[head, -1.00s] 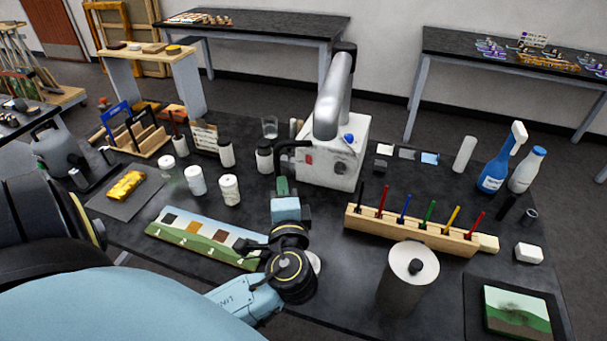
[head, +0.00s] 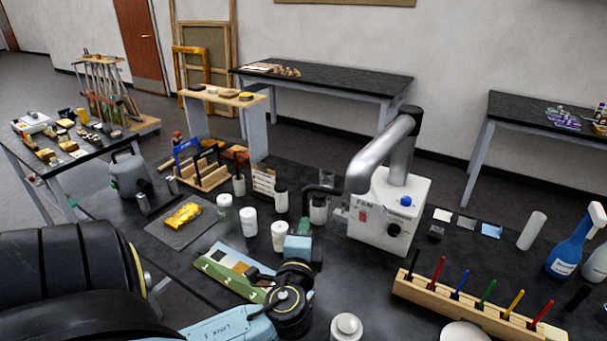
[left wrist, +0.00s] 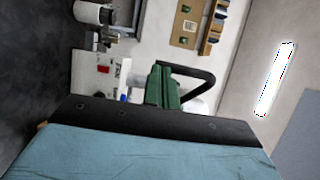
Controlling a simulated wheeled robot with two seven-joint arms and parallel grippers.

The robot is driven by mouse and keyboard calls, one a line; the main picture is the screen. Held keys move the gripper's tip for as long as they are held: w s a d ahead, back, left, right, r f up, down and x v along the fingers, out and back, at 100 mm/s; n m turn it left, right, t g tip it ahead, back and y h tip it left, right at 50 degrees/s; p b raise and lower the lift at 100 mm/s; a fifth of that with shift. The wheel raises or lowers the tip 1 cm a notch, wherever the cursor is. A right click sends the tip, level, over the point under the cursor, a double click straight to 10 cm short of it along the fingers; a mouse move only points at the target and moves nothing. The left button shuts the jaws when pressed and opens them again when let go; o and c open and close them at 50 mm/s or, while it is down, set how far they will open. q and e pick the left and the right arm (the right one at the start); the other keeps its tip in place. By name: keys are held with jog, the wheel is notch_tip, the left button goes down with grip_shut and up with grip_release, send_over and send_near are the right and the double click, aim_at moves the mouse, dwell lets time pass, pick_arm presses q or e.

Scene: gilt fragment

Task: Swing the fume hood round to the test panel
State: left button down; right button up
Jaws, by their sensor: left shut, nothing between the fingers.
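The fume hood's silver duct (head: 385,150) rises from a white box marked FAN (head: 385,225) and bends down to the left. A black curved handle (head: 325,189) sticks out at its left; it also shows in the left wrist view (left wrist: 203,76). My right gripper is not in view.
Several white-capped jars (head: 249,222) stand left of the fan box. A gold piece (head: 183,216) lies on a grey mat. A wooden marker rack (head: 470,310) is at the right, and a round lidded can (head: 346,326) is at the front.

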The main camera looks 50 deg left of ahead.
pick_arm(q)
jog(key=d+b+v, duration=0.1)
jog(key=b+v, duration=0.1)
jog(key=v, duration=1.1)
jog(key=shift+w+b, duration=0.35)
